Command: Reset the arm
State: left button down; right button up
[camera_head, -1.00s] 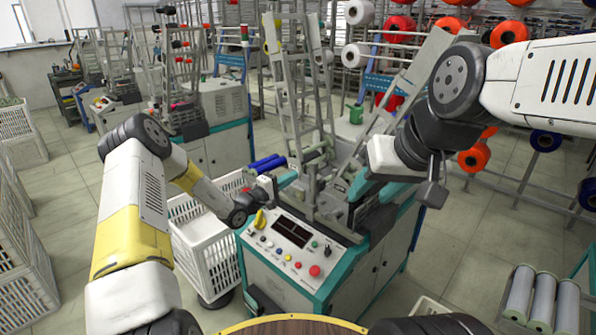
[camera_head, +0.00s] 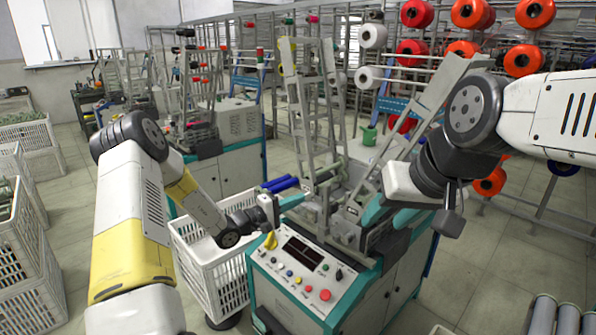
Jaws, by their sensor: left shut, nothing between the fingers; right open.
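My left gripper (camera_head: 268,208) is at the end of the yellow and white arm, just above the left front corner of the winding machine (camera_head: 310,277). It is small in view and looks shut and empty. My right arm comes in from the right. Its gripper (camera_head: 380,218) reaches over the right side of the same machine, partly hidden behind the white wrist, and its fingers are hard to make out. The machine's grey frame (camera_head: 307,115) stands upright between the two arms.
A white crate (camera_head: 210,262) stands at the machine's left, under my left forearm. Blue bobbins (camera_head: 282,184) lie at the machine's left edge. Racks with red spools (camera_head: 472,14) stand behind. More crates (camera_head: 15,275) line the left side.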

pick_arm(q)
jog(key=s+d+r+m+g+y, duration=0.1)
jog(key=s+d+r+m+g, duration=0.1)
jog(key=s+r+m+g, duration=0.45)
jog(key=s+d+r+m+g+y, duration=0.2)
jog(key=s+r+g, duration=0.35)
jog(key=s, duration=0.85)
jog(key=s+a+r+t+y, duration=0.3)
jog(key=s+a+y, duration=0.1)
jog(key=s+a, duration=0.4)
jog(key=s+a+r+t+y, duration=0.4)
jog(key=s+a+y, duration=0.1)
jog(key=s+a, duration=0.2)
jog(key=shift+s+a+n+y, duration=0.35)
jog(key=shift+a+n, duration=0.1)
jog(key=shift+a, duration=0.3)
